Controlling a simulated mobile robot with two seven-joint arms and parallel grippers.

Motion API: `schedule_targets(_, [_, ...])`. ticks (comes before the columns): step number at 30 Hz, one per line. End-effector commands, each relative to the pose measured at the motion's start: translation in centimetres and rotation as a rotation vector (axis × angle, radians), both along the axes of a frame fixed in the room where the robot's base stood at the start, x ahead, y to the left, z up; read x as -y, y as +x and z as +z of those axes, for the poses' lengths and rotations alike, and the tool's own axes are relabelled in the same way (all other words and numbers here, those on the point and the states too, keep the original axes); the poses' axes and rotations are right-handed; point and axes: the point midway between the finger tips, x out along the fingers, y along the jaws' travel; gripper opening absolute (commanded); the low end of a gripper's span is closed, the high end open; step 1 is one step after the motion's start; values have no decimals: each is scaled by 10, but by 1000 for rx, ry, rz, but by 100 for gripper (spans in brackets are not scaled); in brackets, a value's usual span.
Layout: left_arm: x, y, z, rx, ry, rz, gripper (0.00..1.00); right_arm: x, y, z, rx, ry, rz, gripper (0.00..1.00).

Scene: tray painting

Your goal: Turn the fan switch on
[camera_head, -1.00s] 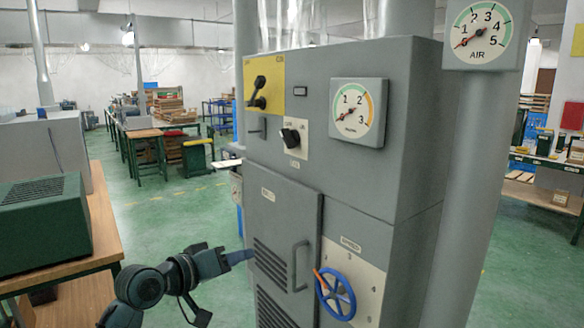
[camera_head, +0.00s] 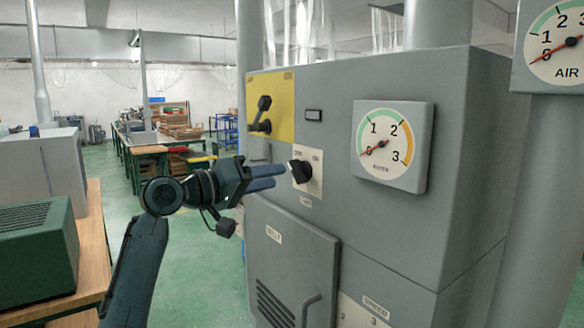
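A black rotary switch (camera_head: 301,171) sits on a white plate on the front of the grey machine (camera_head: 400,235). Marks above it seem to read OFF and ON; its name label is too small to read surely. A black lever switch (camera_head: 261,115) is on a yellow panel (camera_head: 283,92) above left, its handle raised. I cannot tell surely which is the fan switch. My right gripper is out of view.
A gauge (camera_head: 393,146) is to the right of the switches, and an AIR gauge (camera_head: 558,50) is on a pipe. A door (camera_head: 290,260) with a handle is below. A bench with a green box (camera_head: 35,245) is at the left.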

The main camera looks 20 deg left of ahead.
Motion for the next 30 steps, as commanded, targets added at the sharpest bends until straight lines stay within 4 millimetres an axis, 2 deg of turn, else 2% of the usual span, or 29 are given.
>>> schedule_targets(3, [16, 19, 3, -1, -3, -3, 36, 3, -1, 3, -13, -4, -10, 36])
schedule_targets(9, [31, 40, 2, 1, 0, -1, 36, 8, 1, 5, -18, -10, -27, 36])
schedule_targets(21, [36, 47, 0, 1, 2, 1, 36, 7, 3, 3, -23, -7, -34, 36])
schedule_targets(30, [36, 46, 0, 1, 2, 1, 13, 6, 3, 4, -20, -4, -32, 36])
